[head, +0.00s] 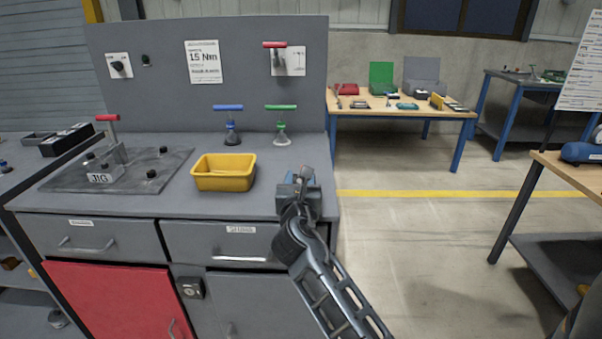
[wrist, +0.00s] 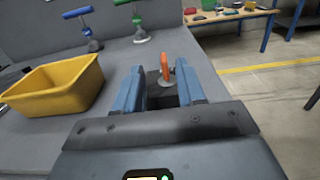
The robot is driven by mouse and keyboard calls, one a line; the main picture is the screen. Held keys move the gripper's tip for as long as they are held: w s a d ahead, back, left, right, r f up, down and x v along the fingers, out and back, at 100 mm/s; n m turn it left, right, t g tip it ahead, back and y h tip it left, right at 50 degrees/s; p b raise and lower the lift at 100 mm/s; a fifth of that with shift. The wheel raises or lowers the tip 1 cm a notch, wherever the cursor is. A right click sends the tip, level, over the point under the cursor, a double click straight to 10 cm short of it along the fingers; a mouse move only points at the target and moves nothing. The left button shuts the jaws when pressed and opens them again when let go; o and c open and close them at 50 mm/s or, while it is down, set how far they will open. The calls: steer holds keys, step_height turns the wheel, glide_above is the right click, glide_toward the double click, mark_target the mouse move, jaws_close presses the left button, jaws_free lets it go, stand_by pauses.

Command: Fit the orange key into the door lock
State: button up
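The orange key (wrist: 164,66) stands upright near the right end of the grey bench top, with a small grey round part beside its base. In the wrist view it shows between and just beyond the blue fingers of my gripper (wrist: 160,88), with a gap on both sides. A lock (head: 190,288) sits on the cabinet front, right beside the red door (head: 108,305).
A yellow bin (head: 224,184) stands left of my gripper and also shows in the wrist view (wrist: 52,98). Blue-handled (head: 230,122) and green-handled (head: 281,124) tools stand behind. A jig plate (head: 70,180) lies far left. The floor right of the bench is clear.

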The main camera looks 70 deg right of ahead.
steer(key=x, duration=0.5)
steer(key=shift+s+d+f, duration=0.1)
steer(key=shift+d, duration=0.35)
steer(key=shift+c, duration=0.3)
jaws_close()
